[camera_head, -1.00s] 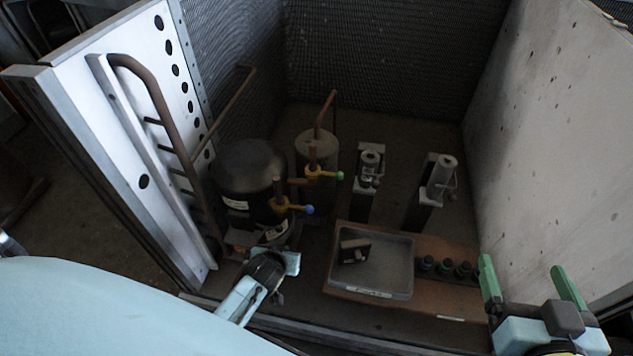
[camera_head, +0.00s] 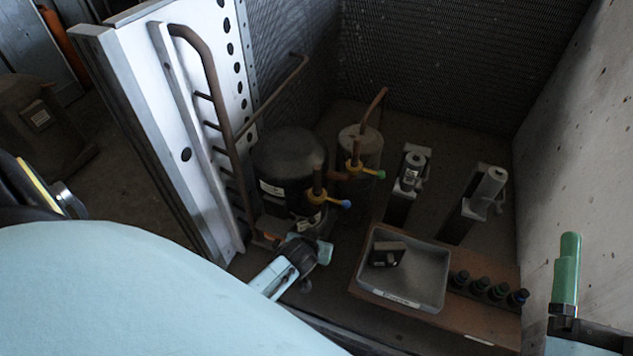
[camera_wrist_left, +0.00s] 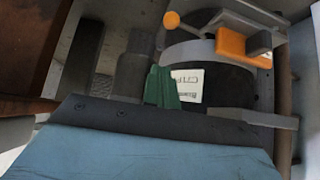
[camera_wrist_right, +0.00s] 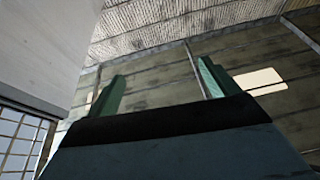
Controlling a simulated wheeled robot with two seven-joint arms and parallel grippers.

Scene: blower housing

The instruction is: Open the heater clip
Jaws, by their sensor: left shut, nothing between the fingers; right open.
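In the left wrist view a grey band runs around a black cylinder (camera_wrist_left: 225,82) with a white label. An orange block (camera_wrist_left: 236,43) on grey metal strips and a small orange knob (camera_wrist_left: 171,20) sit at the band; which part is the heater clip I cannot tell. In the head view a small orange part (camera_head: 269,236) shows low on the black compressor (camera_head: 284,165). My left gripper's green fingers (camera_wrist_left: 165,86) are shut and empty in front of the cylinder, apart from the orange block. My right gripper is open and empty in its wrist view (camera_wrist_right: 158,86), right of the housing interior.
A grey tray (camera_head: 432,290) holding a small dark block lies on a brown board beside several dark caps (camera_head: 490,287). Brass valves with blue and green ends (camera_head: 381,174) stick out near the compressor. A louvred panel (camera_head: 185,110) and a pale wall (camera_head: 580,150) flank the housing.

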